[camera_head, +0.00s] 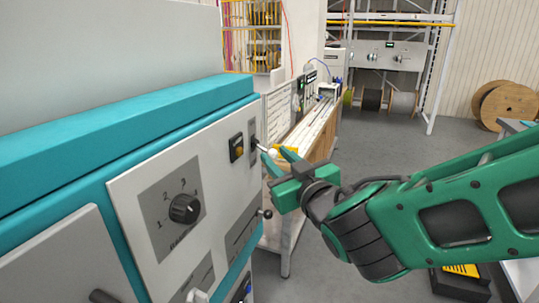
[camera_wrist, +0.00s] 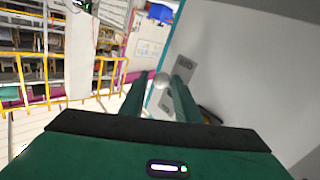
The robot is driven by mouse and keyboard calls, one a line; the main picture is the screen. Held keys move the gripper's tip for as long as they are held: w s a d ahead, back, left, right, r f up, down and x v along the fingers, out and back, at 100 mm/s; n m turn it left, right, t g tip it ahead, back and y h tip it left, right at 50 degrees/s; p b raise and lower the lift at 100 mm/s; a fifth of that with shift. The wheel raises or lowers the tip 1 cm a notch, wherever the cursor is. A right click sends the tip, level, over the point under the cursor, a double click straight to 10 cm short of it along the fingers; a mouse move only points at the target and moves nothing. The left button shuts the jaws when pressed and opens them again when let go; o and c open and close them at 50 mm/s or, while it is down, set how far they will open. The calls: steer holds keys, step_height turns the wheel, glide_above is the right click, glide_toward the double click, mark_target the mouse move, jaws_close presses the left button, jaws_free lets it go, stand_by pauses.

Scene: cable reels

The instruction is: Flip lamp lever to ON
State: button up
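The lamp lever, with a white ball knob (camera_head: 272,153), sticks out from a narrow grey slotted plate (camera_head: 252,130) on the front of the teal-edged panel (camera_head: 150,215). My gripper (camera_head: 279,158) is at the lever, its fingers pointing at the panel. In the wrist view the knob (camera_wrist: 161,81) shows between my two spread fingers, near their tips, with visible gaps. The slotted plate (camera_wrist: 184,68) is partly hidden behind the right finger. Its labels are too small to read, so I cannot tell which setting the lever is at.
A black rotary knob (camera_head: 184,208) and a dark switch with a yellow part (camera_head: 237,147) are on the same panel. A dark-tipped lever (camera_head: 265,213) juts out below my gripper. A wooden bench (camera_head: 300,140) stands behind.

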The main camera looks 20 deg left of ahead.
steer(key=shift+x, duration=1.35)
